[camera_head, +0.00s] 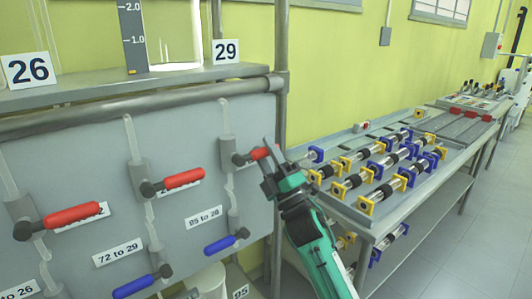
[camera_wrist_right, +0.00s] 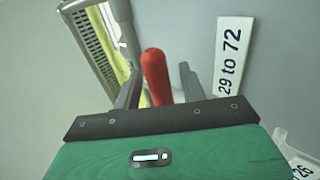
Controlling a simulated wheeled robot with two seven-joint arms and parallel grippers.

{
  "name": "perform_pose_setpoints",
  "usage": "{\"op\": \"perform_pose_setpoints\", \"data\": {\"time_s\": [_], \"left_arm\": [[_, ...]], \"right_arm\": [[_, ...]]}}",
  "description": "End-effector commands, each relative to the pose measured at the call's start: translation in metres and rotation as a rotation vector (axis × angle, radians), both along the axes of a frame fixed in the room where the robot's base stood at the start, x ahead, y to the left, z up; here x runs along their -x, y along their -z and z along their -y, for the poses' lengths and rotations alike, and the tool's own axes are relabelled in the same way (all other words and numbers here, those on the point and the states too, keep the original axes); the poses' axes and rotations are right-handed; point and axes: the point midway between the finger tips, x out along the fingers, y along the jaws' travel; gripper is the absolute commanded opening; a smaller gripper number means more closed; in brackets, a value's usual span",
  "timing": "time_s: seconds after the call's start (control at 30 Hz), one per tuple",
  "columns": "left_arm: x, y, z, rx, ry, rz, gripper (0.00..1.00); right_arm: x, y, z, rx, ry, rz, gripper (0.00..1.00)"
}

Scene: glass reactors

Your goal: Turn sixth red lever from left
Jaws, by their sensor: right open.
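Three red levers show on the grey panel in the head view: one at left (camera_head: 74,215), one in the middle (camera_head: 184,178) and one at right (camera_head: 259,153). I cannot tell their full count from the left, since the panel runs out of the picture. My right gripper (camera_head: 270,166) is at the right-hand lever. In the right wrist view, that red lever (camera_wrist_right: 156,75) stands between the two open fingers of the gripper (camera_wrist_right: 160,82), with gaps on both sides. The gripper partly hides the lever's end in the head view. My left gripper is not in view.
Blue levers (camera_head: 227,243) sit lower on the panel, beside number labels (camera_head: 118,252). A grey post (camera_head: 281,120) stands just right of the right-hand lever. A metal table (camera_head: 345,205) with blue and yellow fittings lies right of my right arm.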

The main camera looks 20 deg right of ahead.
Motion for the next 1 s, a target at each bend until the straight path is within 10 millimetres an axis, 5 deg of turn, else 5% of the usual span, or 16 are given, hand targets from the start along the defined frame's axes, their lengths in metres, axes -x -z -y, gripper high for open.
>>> {"op": "perform_pose_setpoints", "data": {"time_s": [0.63, 1.0], "left_arm": [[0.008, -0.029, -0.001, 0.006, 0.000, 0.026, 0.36], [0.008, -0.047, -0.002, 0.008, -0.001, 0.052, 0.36]], "right_arm": [[0.069, 0.078, 0.028, -0.001, 0.001, -0.004, 0.42], [0.089, 0.097, 0.037, -0.001, 0.000, -0.001, 0.42]]}}
